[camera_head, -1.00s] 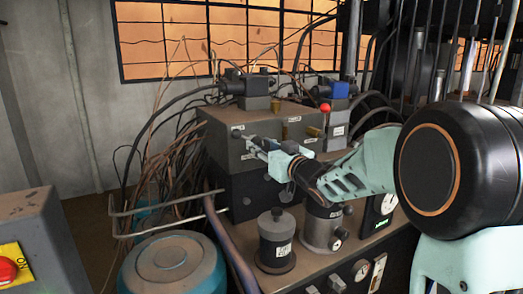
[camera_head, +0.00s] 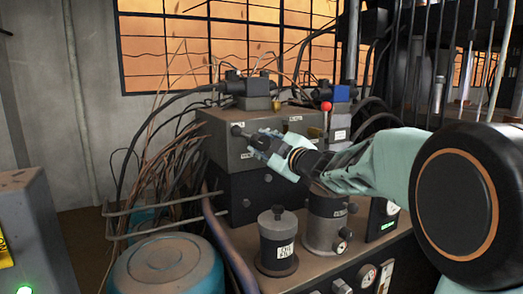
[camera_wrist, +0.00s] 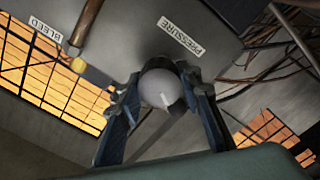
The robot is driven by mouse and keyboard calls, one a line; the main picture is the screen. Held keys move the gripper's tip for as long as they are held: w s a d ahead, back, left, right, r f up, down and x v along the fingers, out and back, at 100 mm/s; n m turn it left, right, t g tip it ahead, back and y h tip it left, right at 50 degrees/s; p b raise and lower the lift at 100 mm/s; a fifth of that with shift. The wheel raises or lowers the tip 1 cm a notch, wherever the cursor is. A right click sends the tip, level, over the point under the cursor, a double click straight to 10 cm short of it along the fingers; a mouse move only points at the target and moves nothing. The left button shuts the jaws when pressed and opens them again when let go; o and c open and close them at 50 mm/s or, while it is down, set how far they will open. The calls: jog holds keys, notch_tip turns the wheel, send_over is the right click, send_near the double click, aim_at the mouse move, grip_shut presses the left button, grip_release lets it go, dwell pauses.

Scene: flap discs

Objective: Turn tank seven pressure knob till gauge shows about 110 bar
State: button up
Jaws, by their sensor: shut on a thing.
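A round grey knob (camera_wrist: 158,86) with a white pointer mark sits below the PRESSURE label (camera_wrist: 180,37) in the wrist view. My gripper's blue fingers (camera_wrist: 165,98) are shut on it, one on each side. In the head view my gripper (camera_head: 257,140) reaches from the right to the front face of the dark metal box (camera_head: 222,150), where the knob's grey end (camera_head: 237,130) shows. I cannot read a tank number.
Grey cylinders (camera_head: 278,240) stand below my gripper. A red-topped lever (camera_head: 326,107) and many cables (camera_head: 160,165) crowd the box. A blue drum (camera_head: 165,268) stands in front.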

jog(key=shift+f+n+b, duration=0.1)
jog(key=shift+n+b, duration=0.3)
jog(key=shift+n, duration=0.5)
jog(key=o, duration=1.2)
jog(key=shift+c, duration=0.2)
jog(key=v, duration=1.2)
